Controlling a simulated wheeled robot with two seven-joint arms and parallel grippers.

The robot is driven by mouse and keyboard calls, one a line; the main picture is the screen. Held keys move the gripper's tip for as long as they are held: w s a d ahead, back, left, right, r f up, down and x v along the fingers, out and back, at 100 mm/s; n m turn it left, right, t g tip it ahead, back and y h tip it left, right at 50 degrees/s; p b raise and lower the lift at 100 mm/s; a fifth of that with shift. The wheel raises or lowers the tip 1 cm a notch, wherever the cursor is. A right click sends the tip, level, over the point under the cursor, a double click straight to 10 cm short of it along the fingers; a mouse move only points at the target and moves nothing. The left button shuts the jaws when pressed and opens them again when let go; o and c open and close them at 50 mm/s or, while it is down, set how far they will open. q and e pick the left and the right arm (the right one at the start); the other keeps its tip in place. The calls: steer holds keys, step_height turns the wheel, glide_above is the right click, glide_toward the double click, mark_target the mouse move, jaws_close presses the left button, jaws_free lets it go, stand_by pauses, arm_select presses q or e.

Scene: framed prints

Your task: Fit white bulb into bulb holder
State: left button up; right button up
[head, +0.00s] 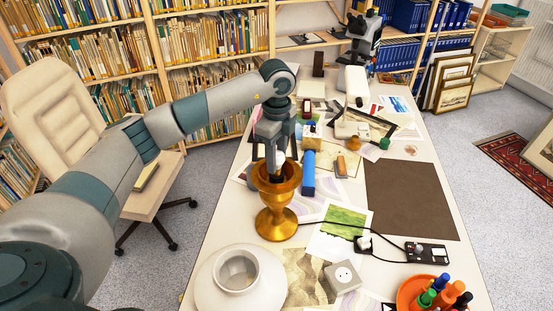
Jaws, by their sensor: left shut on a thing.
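My left gripper (273,165) points straight down over a gold goblet-shaped lamp base (277,222) on the table. It is shut on a white bulb (280,157), of which only a small pale part shows between the fingers. The fingertips and bulb are at or just inside the wide gold cup. The bulb holder is hidden inside the cup, so I cannot tell whether the bulb touches it. A black cable leads right from the lamp base. My right gripper is not in view.
A white round piece with a hollow neck (240,282) stands in front of the lamp. A power strip (427,253), a grey socket box (343,277) and an orange bowl (410,292) of markers lie front right. A brown mat (410,198) is bare.

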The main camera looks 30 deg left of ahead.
arm_select(q)
steer(key=shift+f, duration=0.85)
steer(key=shift+f, duration=0.3)
steer(key=o, duration=1)
steer(key=shift+o, duration=0.2)
steer(key=shift+r, duration=0.1)
steer(key=shift+r+p, duration=0.3)
steer(key=shift+r, duration=0.1)
step_height(320, 180, up, 10)
steer(key=b, duration=0.4)
steer(key=shift+r+b, duration=0.2)
steer(key=shift+b, duration=0.15)
steer(key=shift+r, duration=0.65)
